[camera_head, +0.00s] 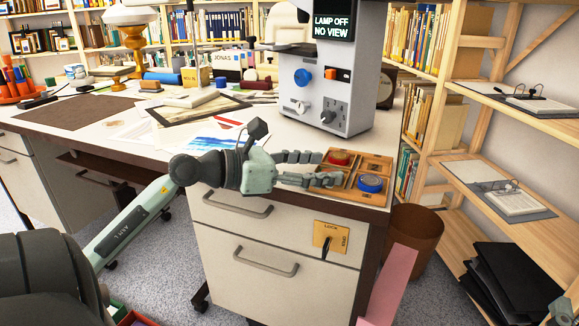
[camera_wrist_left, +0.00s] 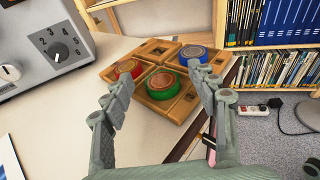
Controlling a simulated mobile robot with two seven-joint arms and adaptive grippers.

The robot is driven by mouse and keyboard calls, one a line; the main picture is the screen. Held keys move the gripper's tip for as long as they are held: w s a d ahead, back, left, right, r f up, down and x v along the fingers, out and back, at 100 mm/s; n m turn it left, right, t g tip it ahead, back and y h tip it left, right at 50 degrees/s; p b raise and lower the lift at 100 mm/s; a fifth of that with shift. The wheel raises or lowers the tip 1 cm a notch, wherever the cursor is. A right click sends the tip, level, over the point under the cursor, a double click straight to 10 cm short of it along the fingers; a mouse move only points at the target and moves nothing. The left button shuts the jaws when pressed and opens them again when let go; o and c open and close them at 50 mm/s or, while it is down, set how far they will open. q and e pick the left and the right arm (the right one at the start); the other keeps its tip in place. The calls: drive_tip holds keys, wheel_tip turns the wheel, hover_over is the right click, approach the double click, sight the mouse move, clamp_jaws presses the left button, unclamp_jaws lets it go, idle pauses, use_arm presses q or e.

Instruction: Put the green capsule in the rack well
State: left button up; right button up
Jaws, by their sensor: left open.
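The wooden rack (camera_head: 382,162) lies at the desk's right corner and has several square wells. In the left wrist view, the green capsule (camera_wrist_left: 161,85) sits on the near part of the rack (camera_wrist_left: 176,110); I cannot tell how deep it sits. In the head view, it is hidden behind my gripper. The red capsule (camera_head: 340,158) (camera_wrist_left: 128,68) and the blue capsule (camera_head: 370,184) (camera_wrist_left: 193,53) are in other parts of the rack. My left gripper (camera_head: 329,168) (camera_wrist_left: 159,79) is open, its fingers on either side of the green capsule's direction, empty. A grey-green piece at the lower right corner seems my right gripper (camera_head: 563,312).
A grey instrument (camera_head: 328,80) reading "LAMP OFF NO VIEW" stands behind the rack. Prints and papers (camera_head: 205,135) lie to the left. A wooden shelf (camera_head: 500,170) and a brown bin (camera_head: 413,235) stand to the right. The desk ends just in front of the rack.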

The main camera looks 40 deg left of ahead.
use_arm(q)
drive_tip(key=v, duration=1.2)
drive_tip(key=w+d+r+n+t+h, duration=0.1)
drive_tip(key=d+r+n+t+h, duration=0.15)
drive_tip(key=d+n, duration=0.45)
drive_tip(key=w+d+r+n+t+h, duration=0.1)
drive_tip(key=d+n+t+h, duration=0.2)
drive_tip(key=d+n, duration=0.45)
drive_tip(key=d+f+n+y, duration=0.2)
drive_tip(key=d+f+n, duration=0.1)
drive_tip(key=d+n, duration=0.5)
drive_tip(key=w+d+f+n+y, duration=0.1)
drive_tip(key=d+f+n+y, duration=0.2)
drive_tip(key=d+n, duration=0.4)
drive_tip(key=n, duration=0.8)
drive_tip(key=shift+w+d, duration=0.2)
drive_tip(key=shift+d, duration=0.15)
drive_tip(key=shift+y, duration=0.25)
